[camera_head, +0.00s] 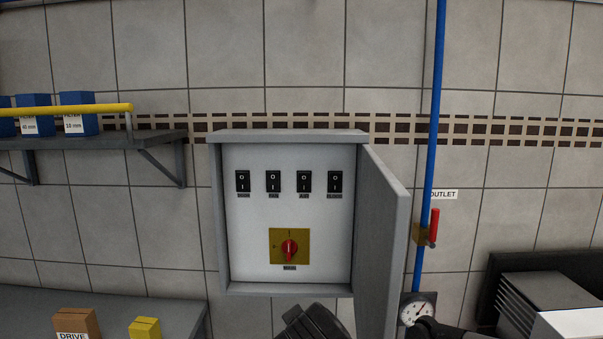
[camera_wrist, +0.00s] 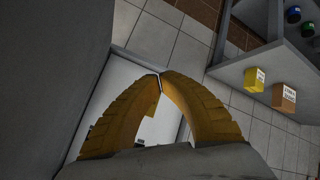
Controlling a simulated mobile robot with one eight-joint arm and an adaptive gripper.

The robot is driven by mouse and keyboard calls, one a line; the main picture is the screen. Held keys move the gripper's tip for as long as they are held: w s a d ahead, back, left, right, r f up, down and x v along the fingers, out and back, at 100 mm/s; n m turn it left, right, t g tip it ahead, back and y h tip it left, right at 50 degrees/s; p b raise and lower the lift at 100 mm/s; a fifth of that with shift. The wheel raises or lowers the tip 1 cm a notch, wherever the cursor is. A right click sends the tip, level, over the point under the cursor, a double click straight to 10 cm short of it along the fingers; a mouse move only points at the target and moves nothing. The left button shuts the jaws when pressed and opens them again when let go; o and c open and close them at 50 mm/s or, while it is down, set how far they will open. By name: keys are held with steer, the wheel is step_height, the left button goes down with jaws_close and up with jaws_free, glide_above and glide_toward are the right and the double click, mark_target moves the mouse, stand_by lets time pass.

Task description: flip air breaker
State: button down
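An open grey breaker box (camera_head: 290,290) hangs on the tiled wall in the head view. Its white panel carries a row of black rocker switches (camera_head: 273,181) with labels too small to read surely, so I cannot tell which is the air breaker. Below them is a red rotary knob (camera_head: 289,250) on a yellow plate. In the wrist view, my gripper (camera_wrist: 160,76) has yellow fingers whose tips meet, with nothing seen held. A white surface (camera_wrist: 110,92), apparently the panel, shows behind the fingers. No switch is clear there. My fingers cannot be made out in the head view.
The box's door (camera_head: 383,240) stands open on the right. A blue pipe (camera_head: 433,110) with a red-handled valve (camera_head: 434,227) and a gauge (camera_head: 417,308) is further right. A shelf (camera_head: 110,140) and a bench with a yellow box (camera_head: 145,328) are left.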

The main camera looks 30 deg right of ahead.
steer(key=w+d+r+n+t+h+p, duration=0.3)
steer(key=w+d+r+h, duration=0.2)
steer(key=w+d+r, duration=0.55)
steer(key=n+t+p, duration=0.3)
steer(key=n+t, duration=0.1)
steer(key=n, duration=0.3)
glide_toward(301, 175)
steer(key=shift+h, duration=0.4)
steer(key=v, duration=0.3)
steer(key=f+v, duration=0.1)
steer(key=v, duration=0.1)
steer(key=shift+s+a, duration=0.2)
steer(key=shift+a, duration=0.15)
steer(key=b+x, duration=0.1)
steer(key=x, duration=1.2)
steer(key=shift+r, duration=0.1)
steer(key=shift+w+d+r+b, duration=0.15)
steer(key=shift+w+d+b, duration=0.15)
steer(key=shift+w, duration=0.15)
